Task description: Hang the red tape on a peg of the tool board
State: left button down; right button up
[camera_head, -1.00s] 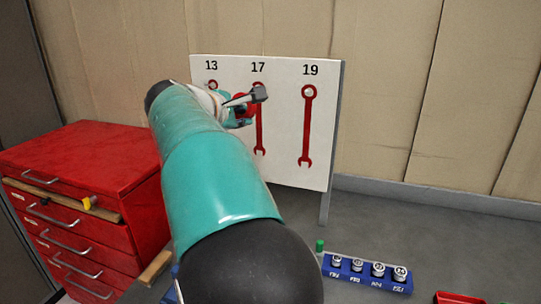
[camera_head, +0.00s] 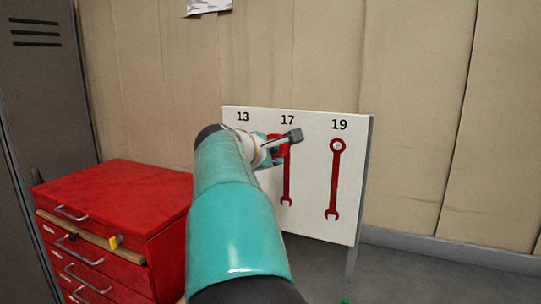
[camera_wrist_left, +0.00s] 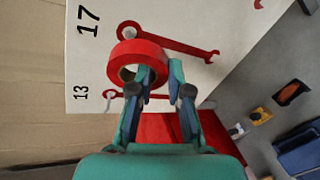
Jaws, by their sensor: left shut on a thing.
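The red tape (camera_wrist_left: 118,68) is a thick ring with a dark hole, held at its side between the fingertips of my left gripper (camera_wrist_left: 160,72) in the left wrist view. In the head view the tape (camera_head: 274,150) is mostly hidden by my left gripper (camera_head: 281,147). The white tool board (camera_head: 312,170) stands upright, with red wrench shapes under the numbers 13, 17 and 19. A peg shows at the top of the 19 shape. The held tape is in front of the board near 13 and 17; I cannot tell if it touches. My right gripper is out of view.
A red drawer cabinet (camera_head: 110,195) stands at the left, in front of a grey locker (camera_head: 40,100). A padded beige wall (camera_head: 300,60) rises behind the board. Small coloured items and a blue object (camera_wrist_left: 300,150) lie at the right in the left wrist view.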

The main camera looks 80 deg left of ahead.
pick_arm(q)
jog(key=shift+w+a+f+p, duration=0.1)
jog(key=shift+w+a+p, duration=0.55)
jog(key=shift+a, duration=0.35)
jog(key=shift+w+a+f+p, duration=0.1)
jog(key=shift+w+a+p, duration=0.45)
jog(key=shift+a, duration=0.45)
jog(key=shift+w+a+f, duration=0.35)
jog(key=shift+a+f, duration=0.05)
jog(key=shift+a, duration=0.1)
jog(key=c, duration=1)
grip_release()
jog(key=shift+r, duration=0.1)
jog(key=shift+r, duration=0.1)
